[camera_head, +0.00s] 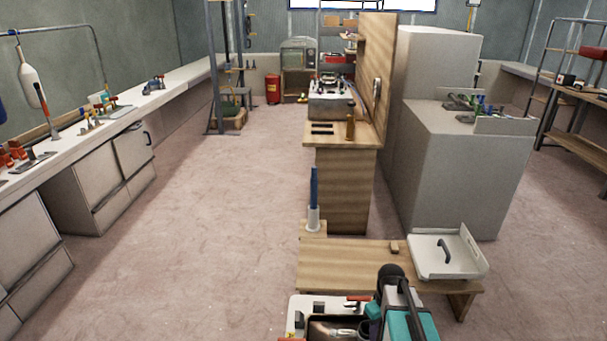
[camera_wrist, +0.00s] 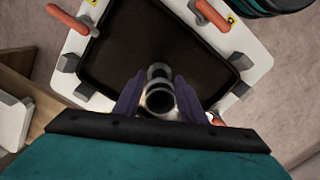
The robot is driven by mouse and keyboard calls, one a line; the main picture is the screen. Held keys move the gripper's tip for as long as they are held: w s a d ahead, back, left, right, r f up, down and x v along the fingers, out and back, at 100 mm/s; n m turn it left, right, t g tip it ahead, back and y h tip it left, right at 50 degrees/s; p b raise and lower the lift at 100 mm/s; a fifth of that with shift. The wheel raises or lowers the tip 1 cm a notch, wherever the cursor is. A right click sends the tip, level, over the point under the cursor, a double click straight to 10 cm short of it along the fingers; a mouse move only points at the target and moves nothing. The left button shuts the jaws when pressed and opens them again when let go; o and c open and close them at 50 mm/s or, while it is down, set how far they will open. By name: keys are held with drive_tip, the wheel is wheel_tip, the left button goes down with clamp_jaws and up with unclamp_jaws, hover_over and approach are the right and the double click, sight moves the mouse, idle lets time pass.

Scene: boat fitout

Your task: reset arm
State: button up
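My gripper (camera_wrist: 160,78) shows in the wrist view with two dark purple fingers pointing down over a tray. A short grey metal cylinder (camera_wrist: 159,78) with a dark open end sits between the fingers, and both fingers appear to touch its sides. The tray (camera_wrist: 120,50) has a black floor and a white rim with grey and orange clamps. In the head view the same tray (camera_head: 296,312) is at the bottom edge, beside my teal arm. A shiny metallic piece shows inside it there, but the fingers cannot be made out.
A low wooden bench (camera_head: 340,262) stands just ahead, with a white handled tray (camera_head: 447,268) and a blue-topped cylinder (camera_head: 314,190) by it. A wooden counter (camera_head: 345,185) and grey cabinets (camera_head: 465,165) stand beyond. A long worktop (camera_head: 120,110) runs along the left. Floor between is clear.

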drive_tip(key=s+a+m, duration=0.5)
drive_tip(key=a, duration=0.3)
drive_tip(key=s+f, duration=0.2)
drive_tip(key=s, duration=0.2)
drive_tip(key=s+f+g+p, duration=0.1)
drive_tip(key=s+f, duration=0.2)
drive_tip(key=s+f+g+p, duration=0.1)
drive_tip(key=s+f, duration=0.2)
drive_tip(key=s, duration=0.1)
drive_tip(key=shift+s+d+f, duration=0.2)
drive_tip(key=shift+s, duration=0.15)
drive_tip(key=s+f+g+p, duration=0.2)
drive_tip(key=s+f, duration=0.3)
drive_tip(key=s, duration=0.8)
drive_tip(key=shift+s+f+g, duration=0.15)
drive_tip(key=shift+g, duration=0.25)
drive_tip(key=shift+c, duration=0.7)
